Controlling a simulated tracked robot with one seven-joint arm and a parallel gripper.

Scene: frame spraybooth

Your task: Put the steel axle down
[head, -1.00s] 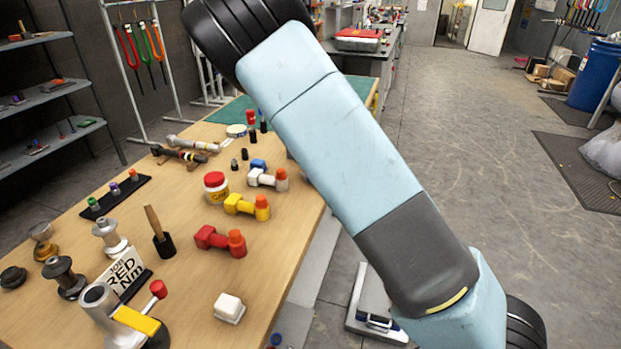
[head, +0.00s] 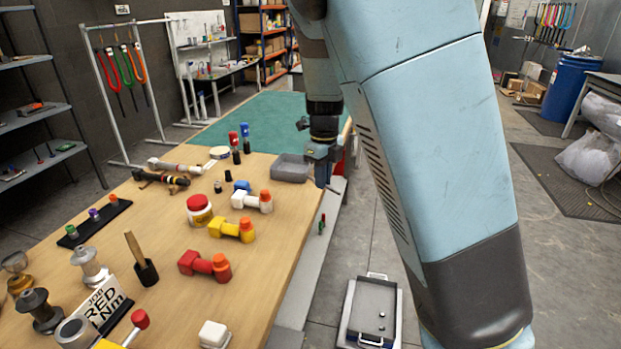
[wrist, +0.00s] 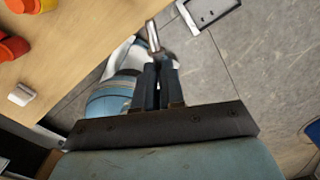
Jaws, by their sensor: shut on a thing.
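My gripper (head: 324,172) hangs near the right edge of the wooden table (head: 285,250), beside a small grey tray (head: 291,168) at its far right. In the wrist view my gripper (wrist: 158,68) is shut, with the steel axle (wrist: 152,36) between its fingertips. The axle is a short, shiny metal piece sticking out past the fingers; its other end is hidden between them. In the wrist view it appears over the grey floor, outside the table edge. In the head view I cannot make out the axle clearly.
Red (head: 204,265), yellow (head: 232,229) and white (head: 252,201) fittings stand on the table, with a red-lidded jar (head: 199,209) and a mallet (head: 142,260). A green mat (head: 255,120) lies beyond. A metal tray (head: 370,312) lies on the floor at right.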

